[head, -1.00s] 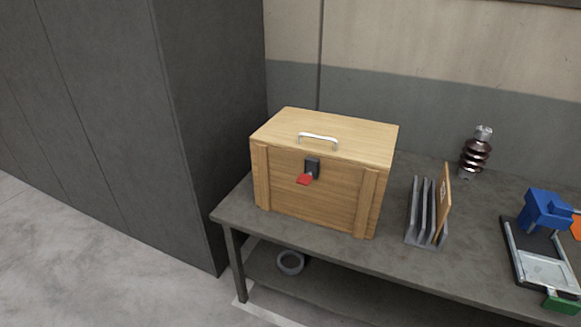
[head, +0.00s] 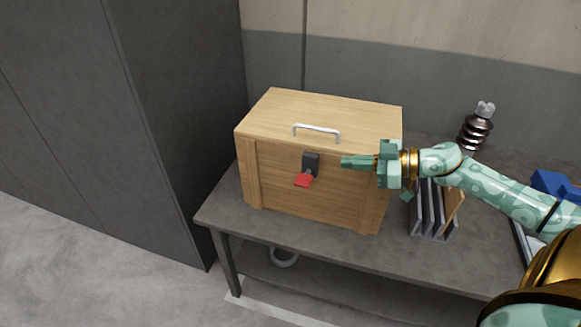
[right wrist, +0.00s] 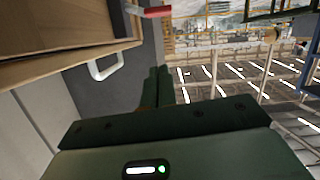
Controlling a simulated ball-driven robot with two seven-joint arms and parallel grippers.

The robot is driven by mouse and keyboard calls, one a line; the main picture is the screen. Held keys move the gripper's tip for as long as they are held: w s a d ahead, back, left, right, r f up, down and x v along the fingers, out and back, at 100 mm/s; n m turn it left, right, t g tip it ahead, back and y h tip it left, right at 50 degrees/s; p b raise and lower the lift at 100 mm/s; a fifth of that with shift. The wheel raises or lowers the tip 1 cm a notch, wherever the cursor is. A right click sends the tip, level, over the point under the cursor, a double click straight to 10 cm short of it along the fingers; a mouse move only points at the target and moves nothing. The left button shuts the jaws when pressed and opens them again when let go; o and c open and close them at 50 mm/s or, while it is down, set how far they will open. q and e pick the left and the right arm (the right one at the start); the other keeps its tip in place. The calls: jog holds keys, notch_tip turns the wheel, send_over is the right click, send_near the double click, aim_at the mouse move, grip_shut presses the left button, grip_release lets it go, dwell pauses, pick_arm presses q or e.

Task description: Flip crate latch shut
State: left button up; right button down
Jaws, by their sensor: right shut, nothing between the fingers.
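The wooden crate (head: 290,190) stands on the grey bench with its lid down and a metal handle (head: 316,133) on top. On its front is a black latch plate (head: 311,162) with a red lever tab (head: 303,181) that sticks out from it, down and to the left. My right gripper (head: 343,161) is shut and empty, just right of the latch and apart from it, its fingers pointing left. In the right wrist view, the closed fingers (right wrist: 158,84) lie below the red tab (right wrist: 156,12), and the crate is at upper left. My left gripper is out of view.
A slotted rack (head: 431,215) with a board stands right of the crate, partly behind my right arm. A dark ribbed insulator (head: 474,130) stands behind it. A blue object (head: 552,185) is at far right. A tall dark cabinet (head: 180,130) stands left of the bench.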

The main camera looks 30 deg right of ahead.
jog(key=m+b, duration=0.1)
jog(key=b, duration=0.4)
send_over(306, 177)
jog(key=s, duration=0.2)
notch_tip(306, 177, down, 2)
jog(key=f, duration=0.1)
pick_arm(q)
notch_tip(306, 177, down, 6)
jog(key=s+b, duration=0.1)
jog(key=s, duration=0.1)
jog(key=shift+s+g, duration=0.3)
pick_arm(e)
jog(key=f, duration=0.3)
jog(key=shift+s+d+f, duration=0.15)
jog(key=shift+s, duration=0.15)
